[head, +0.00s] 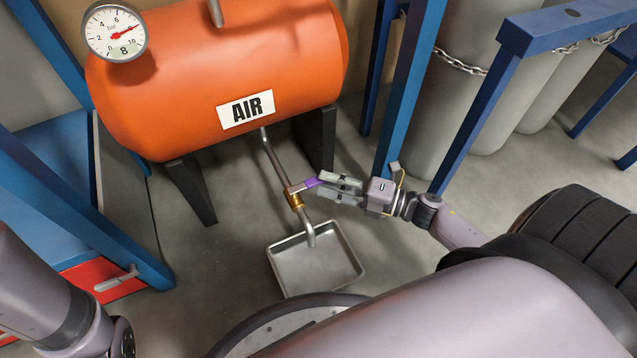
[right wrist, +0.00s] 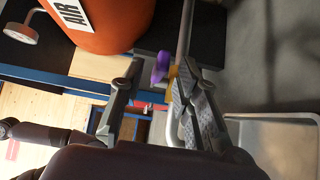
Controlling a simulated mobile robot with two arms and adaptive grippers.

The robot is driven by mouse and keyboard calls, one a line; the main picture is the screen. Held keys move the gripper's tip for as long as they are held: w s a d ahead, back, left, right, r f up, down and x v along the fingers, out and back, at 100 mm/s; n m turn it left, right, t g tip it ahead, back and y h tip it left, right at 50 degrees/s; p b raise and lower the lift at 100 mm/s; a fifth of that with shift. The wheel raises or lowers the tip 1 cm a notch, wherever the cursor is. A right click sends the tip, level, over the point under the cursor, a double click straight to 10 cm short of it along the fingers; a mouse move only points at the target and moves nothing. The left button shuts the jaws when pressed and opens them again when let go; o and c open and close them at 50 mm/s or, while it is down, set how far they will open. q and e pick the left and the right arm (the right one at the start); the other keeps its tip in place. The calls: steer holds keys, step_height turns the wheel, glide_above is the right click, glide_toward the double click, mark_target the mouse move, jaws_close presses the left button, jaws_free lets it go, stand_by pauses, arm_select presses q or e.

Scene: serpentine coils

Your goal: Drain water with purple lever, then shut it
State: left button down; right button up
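The purple lever (head: 312,183) sticks out to the right from the brass valve (head: 294,198) on the drain pipe under the orange air tank (head: 230,75). In the right wrist view the lever (right wrist: 160,67) shows between the tips of my spread fingers, with a gap on the left side. My right gripper (head: 330,188) is open at the lever's free end; I cannot tell whether it touches. The pipe's outlet (head: 310,236) points down over a metal tray (head: 347,282). I see no water flowing. My left arm shows at lower left, but its gripper is out of view.
A round gauge (head: 115,32) sits on the tank's left end. The tank's black legs (head: 190,189) flank the pipe. A blue frame post (head: 408,90) and chained grey cylinders (head: 455,90) stand to the right. The floor between the tank and the cylinders is clear.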

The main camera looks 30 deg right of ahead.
mark_target(318, 180)
steer(key=shift+b+x, duration=0.35)
steer(key=shift+x, duration=1.2)
jaws_close()
